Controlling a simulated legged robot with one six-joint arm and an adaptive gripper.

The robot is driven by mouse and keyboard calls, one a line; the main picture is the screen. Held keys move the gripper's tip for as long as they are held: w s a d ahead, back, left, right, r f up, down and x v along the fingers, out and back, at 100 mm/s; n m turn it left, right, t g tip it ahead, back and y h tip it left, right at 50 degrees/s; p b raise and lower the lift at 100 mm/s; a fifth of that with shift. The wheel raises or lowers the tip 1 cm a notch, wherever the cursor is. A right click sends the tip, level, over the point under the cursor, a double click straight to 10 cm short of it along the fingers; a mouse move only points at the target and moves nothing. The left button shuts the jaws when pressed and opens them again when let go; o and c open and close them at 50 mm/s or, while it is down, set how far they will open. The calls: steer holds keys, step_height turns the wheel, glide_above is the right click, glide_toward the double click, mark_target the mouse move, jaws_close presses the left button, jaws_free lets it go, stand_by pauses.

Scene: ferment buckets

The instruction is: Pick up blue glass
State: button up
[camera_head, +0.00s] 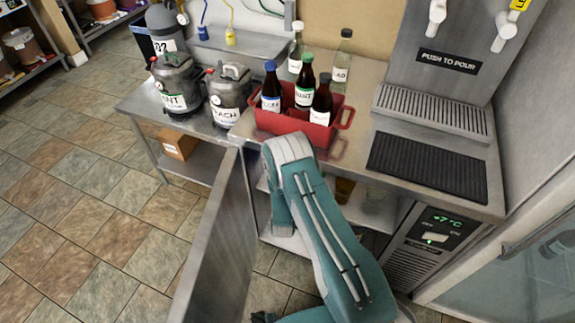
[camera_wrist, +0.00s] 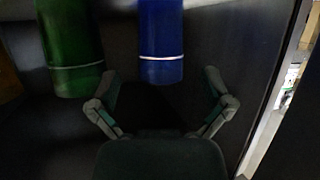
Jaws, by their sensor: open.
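The blue glass (camera_wrist: 162,42) is in the upper middle of the wrist view, cut off by the top edge. It has a pale band near its lower end. My gripper (camera_wrist: 162,98) is open, with one finger to the left and one to the right of the blue glass's lower end in the picture. No contact shows, and depth is hard to judge in the dark. The head view shows neither the blue glass nor my fingertips; my arm bends down in front of the counter there.
A green glass (camera_wrist: 70,48) hangs close by on the left in the wrist view, near the left finger. An amber glass (camera_head: 344,190) shows in the under-counter space. An open metal door (camera_head: 222,245) stands left of my arm. A red crate (camera_head: 318,132) of bottles sits above.

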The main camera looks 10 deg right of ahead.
steer(key=x, duration=0.5)
steer(key=shift+w, duration=0.35)
steer(key=shift+w+d+f, duration=0.2)
steer(key=shift+w+f, duration=0.05)
steer(key=shift+w, duration=0.15)
steer(key=shift+x, duration=2.35)
steer(key=c, duration=1)
